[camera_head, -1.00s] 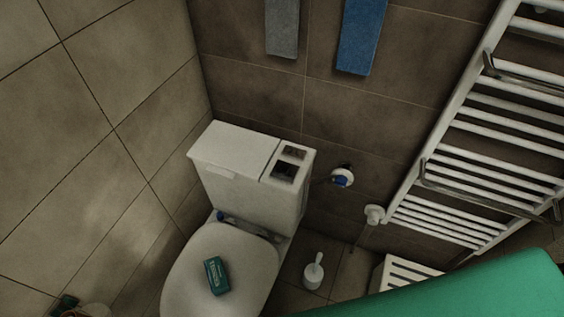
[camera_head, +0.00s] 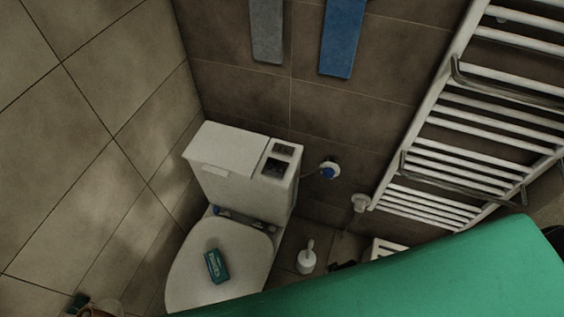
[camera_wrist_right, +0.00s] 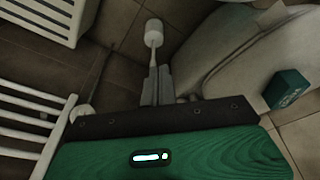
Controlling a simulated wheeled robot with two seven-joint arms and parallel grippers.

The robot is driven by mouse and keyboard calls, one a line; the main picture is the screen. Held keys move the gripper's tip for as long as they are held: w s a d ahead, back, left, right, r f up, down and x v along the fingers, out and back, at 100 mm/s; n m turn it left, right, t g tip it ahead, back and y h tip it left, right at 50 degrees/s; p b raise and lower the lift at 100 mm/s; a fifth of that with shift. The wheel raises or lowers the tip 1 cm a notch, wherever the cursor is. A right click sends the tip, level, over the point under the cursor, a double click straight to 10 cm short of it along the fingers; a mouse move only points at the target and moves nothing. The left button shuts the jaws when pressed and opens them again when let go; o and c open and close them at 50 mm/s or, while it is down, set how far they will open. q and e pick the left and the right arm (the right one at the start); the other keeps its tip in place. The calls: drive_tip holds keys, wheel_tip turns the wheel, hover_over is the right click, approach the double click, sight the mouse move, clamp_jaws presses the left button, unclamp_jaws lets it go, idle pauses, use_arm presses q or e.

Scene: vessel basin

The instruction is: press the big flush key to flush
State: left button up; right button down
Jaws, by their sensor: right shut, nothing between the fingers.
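The white toilet cistern (camera_head: 232,180) stands against the tiled wall in the head view. On the right part of its top is a panel with two dark keys. The big flush key (camera_head: 275,166) is the nearer, larger square, and the small key (camera_head: 284,149) lies behind it. My green right arm covers the lower right of the head view. In the right wrist view my right gripper (camera_wrist_right: 156,72) shows its grey fingers together and empty, pointing toward the toilet brush. It is apart from the cistern and its keys. My left gripper is not in view.
The closed toilet lid (camera_head: 215,262) carries a green box (camera_head: 216,266). The toilet brush (camera_head: 307,258) stands right of the bowl. A white towel radiator (camera_head: 440,150) is at right. Two towels hang above. The space above the cistern is clear.

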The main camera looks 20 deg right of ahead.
wheel_tip(320, 180, up, 35)
drive_tip(key=w+t+p, duration=0.1)
drive_tip(key=w+p, duration=0.1)
drive_tip(key=p, duration=0.5)
drive_tip(key=w+a+f+n+y, duration=0.35)
drive_tip(key=w+a+y, duration=0.25)
drive_tip(key=w+a, duration=0.85)
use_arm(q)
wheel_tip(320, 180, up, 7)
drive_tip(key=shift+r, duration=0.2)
use_arm(e)
drive_tip(key=m+t+y, duration=0.1)
drive_tip(key=m+y, duration=0.1)
hover_over(278, 169)
drive_tip(key=shift+d, duration=0.15)
drive_tip(key=shift+r, duration=0.1)
use_arm(q)
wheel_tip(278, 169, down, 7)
drive_tip(key=b, duration=0.7)
use_arm(e)
wheel_tip(278, 169, down, 9)
drive_tip(key=shift+r, duration=0.1)
